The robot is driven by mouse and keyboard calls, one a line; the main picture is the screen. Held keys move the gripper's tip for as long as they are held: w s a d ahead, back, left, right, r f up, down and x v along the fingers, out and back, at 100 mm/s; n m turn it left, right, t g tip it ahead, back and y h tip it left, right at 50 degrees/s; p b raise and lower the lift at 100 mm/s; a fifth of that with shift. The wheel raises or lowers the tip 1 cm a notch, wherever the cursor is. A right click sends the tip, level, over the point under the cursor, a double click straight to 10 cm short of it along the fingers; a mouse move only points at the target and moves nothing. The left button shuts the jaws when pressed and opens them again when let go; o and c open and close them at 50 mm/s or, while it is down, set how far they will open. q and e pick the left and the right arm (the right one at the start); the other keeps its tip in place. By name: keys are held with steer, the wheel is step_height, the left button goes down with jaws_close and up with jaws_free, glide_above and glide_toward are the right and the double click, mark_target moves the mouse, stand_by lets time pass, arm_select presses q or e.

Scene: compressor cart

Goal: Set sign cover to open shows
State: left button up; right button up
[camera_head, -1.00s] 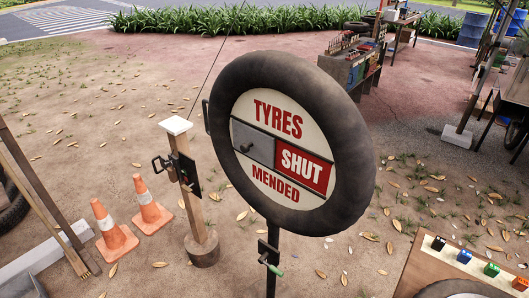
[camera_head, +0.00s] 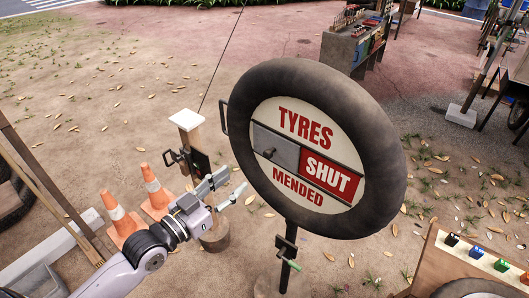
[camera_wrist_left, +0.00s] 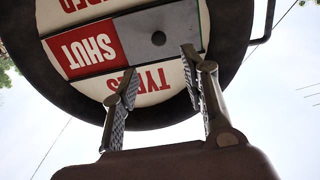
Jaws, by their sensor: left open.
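The round tyre sign (camera_head: 390,165) reads TYRES MENDED on a pale face, upright on a post. A grey sliding cover (camera_head: 275,146) with a dark round knob (camera_head: 269,152) covers the left part of its middle band. The red SHUT panel (camera_head: 331,175) shows on the right part. My left gripper (camera_head: 236,184) is open and empty, left of the sign and apart from it. In the left wrist view the sign appears upside down, with the grey cover (camera_wrist_left: 178,29) and knob (camera_wrist_left: 158,38) beyond the open fingers (camera_wrist_left: 157,62). My right gripper is not in view.
A wooden post (camera_head: 190,140) with a white cap and dark latch stands behind my left gripper. Two traffic cones (camera_head: 122,216) stand at the left. A bracket with a green handle (camera_head: 293,265) is on the sign's post. A bench with coloured blocks (camera_head: 475,252) is at lower right.

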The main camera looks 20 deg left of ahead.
mark_target(266, 155)
arm_select(q)
steer(key=p+x, duration=0.2)
steer(key=x, duration=0.9)
steer(key=shift+w+d+r+p, duration=0.1)
steer(key=shift+w+p, duration=0.1)
steer(key=shift+p, duration=0.15)
steer(key=shift+w+d, duration=0.3)
steer(key=shift+w, duration=0.25)
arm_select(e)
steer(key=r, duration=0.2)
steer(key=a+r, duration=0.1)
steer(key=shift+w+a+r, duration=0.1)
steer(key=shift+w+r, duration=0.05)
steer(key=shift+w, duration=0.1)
arm_select(q)
steer(key=c, duration=0.3)
jaws_close()
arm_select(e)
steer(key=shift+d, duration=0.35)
